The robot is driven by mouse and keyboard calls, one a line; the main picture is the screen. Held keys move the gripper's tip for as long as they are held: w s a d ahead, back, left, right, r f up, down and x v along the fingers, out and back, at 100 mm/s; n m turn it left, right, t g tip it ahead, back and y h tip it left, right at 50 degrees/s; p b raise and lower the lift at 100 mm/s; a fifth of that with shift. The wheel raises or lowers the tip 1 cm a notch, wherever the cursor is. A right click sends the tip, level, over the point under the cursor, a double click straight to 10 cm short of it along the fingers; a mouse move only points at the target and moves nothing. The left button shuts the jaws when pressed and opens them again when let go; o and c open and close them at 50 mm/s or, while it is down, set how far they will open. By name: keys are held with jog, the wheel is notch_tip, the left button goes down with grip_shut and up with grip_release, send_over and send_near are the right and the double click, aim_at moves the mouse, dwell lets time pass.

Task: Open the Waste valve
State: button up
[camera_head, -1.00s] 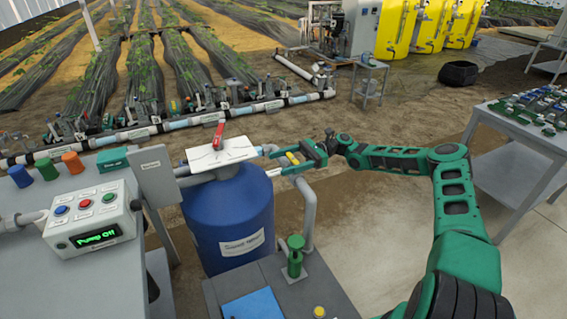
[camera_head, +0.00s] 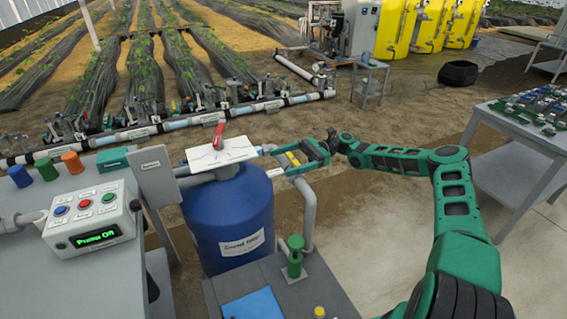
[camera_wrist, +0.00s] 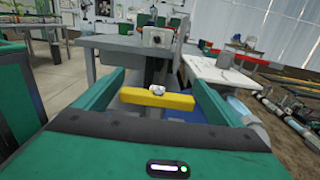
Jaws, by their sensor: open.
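A yellow valve handle (camera_head: 293,158) sits beside the blue barrel, on the pipework to the right of a white plate; in the wrist view it lies crosswise (camera_wrist: 157,101). My gripper (camera_head: 277,161) is open around this handle, with one green finger on each side in the wrist view (camera_wrist: 157,80). I cannot tell whether the fingers touch it. A red lever (camera_head: 219,133) stands tilted up over the white plate (camera_head: 228,152). The valve labels are too small to read, so I cannot tell which one is marked Waste. The valve body under the yellow handle is mostly hidden.
The blue barrel (camera_head: 228,215) stands below the plate. A control box (camera_head: 95,215) reading "Pump Off" is at left. A green valve (camera_head: 295,258) rises from a grey stand in front. A side table (camera_head: 525,145) is at right. Open floor lies behind my arm.

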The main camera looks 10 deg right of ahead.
jog(key=v, duration=1)
jog(key=shift+w+a, duration=0.1)
